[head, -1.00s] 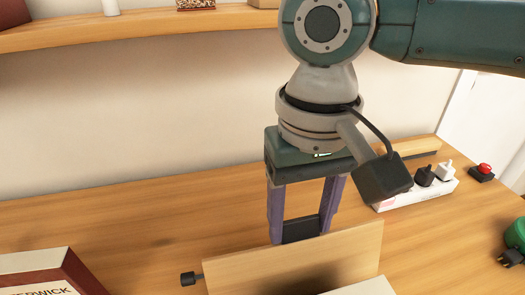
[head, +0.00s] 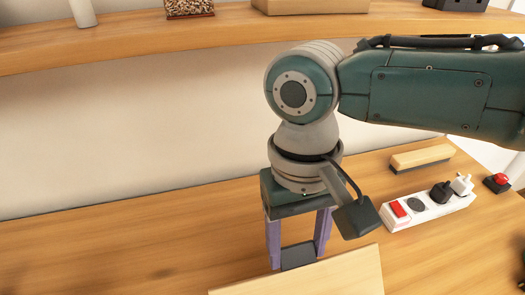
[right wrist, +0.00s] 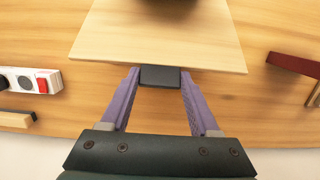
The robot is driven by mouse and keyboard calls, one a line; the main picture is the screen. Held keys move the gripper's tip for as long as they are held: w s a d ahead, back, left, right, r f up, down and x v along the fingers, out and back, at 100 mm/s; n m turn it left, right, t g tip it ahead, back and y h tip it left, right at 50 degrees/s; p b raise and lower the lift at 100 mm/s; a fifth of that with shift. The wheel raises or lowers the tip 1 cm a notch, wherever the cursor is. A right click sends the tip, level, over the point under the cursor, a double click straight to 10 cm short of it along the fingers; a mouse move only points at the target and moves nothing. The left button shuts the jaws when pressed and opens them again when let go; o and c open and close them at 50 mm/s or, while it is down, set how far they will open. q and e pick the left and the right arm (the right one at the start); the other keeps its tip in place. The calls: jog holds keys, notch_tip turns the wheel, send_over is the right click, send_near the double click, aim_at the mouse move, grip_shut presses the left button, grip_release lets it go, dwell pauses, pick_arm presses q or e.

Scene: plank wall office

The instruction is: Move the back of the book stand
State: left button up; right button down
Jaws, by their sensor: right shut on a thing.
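The back of the book stand is a light wooden board (head: 315,278) at the bottom of the head view, cut off by the frame edge. It also shows in the right wrist view (right wrist: 160,35) as a broad pale panel. A small dark block (right wrist: 160,76) sits at the board's edge. My right gripper (head: 298,258) has its two purple fingers on either side of this dark block and is shut on it. The stand's lower part is out of the head view. My left gripper is not in view.
A white power strip (head: 428,207) with plugs lies to the right, near a wooden block with a dark underside (head: 421,158) and a red button (head: 497,183). A shelf (head: 200,38) runs along the wall above. The table left of my gripper is clear.

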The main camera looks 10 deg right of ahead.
jog(key=shift+c, duration=0.6)
grip_release()
jog(key=shift+r, duration=0.1)
notch_tip(320, 180, up, 10)
jog(key=w, duration=0.1)
jog(key=shift+p, duration=0.3)
jog(key=shift+w, duration=0.1)
